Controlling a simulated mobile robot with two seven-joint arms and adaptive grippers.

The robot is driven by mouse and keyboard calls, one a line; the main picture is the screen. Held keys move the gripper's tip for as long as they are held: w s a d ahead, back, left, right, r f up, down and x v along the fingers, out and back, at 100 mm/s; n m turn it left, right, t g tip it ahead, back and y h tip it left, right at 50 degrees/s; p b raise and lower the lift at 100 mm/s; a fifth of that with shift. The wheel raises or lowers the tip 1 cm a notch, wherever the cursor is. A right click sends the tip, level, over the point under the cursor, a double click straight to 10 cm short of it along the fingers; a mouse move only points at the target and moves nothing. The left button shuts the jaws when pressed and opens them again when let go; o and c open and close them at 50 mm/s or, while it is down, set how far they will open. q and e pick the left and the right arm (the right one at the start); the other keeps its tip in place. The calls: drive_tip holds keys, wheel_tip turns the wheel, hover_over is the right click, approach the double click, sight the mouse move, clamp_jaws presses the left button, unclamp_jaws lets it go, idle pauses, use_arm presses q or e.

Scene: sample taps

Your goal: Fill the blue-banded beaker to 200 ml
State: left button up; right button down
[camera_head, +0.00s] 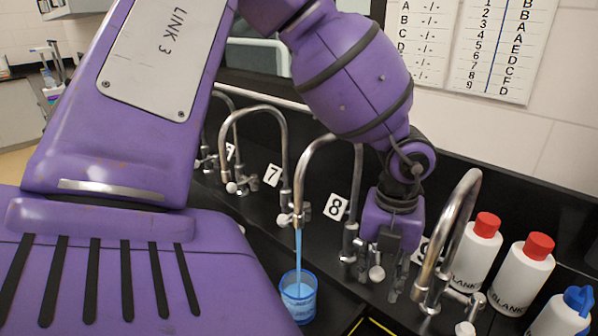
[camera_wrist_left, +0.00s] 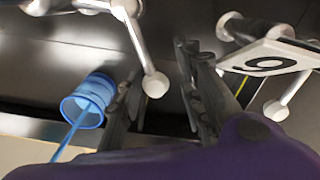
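The blue-banded beaker (camera_head: 298,304) stands under the spout of the tap labelled 8 (camera_head: 337,207). A stream of blue liquid (camera_head: 298,262) runs from that spout into it. I cannot read the level or graduations. The beaker (camera_wrist_left: 88,100) and stream also show at the left of the wrist view. My left gripper (camera_head: 392,274) points down to the right of tap 8. In the wrist view its fingers (camera_wrist_left: 160,95) are apart and empty, with a white lever knob (camera_wrist_left: 155,85) showing between them; I cannot tell if they touch it. My right gripper is not in view.
More taps stand to the left, one labelled 7 (camera_head: 272,175). A large tap spout (camera_head: 450,235) rises close right of my gripper. White bottles with red caps (camera_head: 524,273) and one with a blue cap (camera_head: 566,315) stand at the right. Paper charts (camera_head: 505,45) hang behind.

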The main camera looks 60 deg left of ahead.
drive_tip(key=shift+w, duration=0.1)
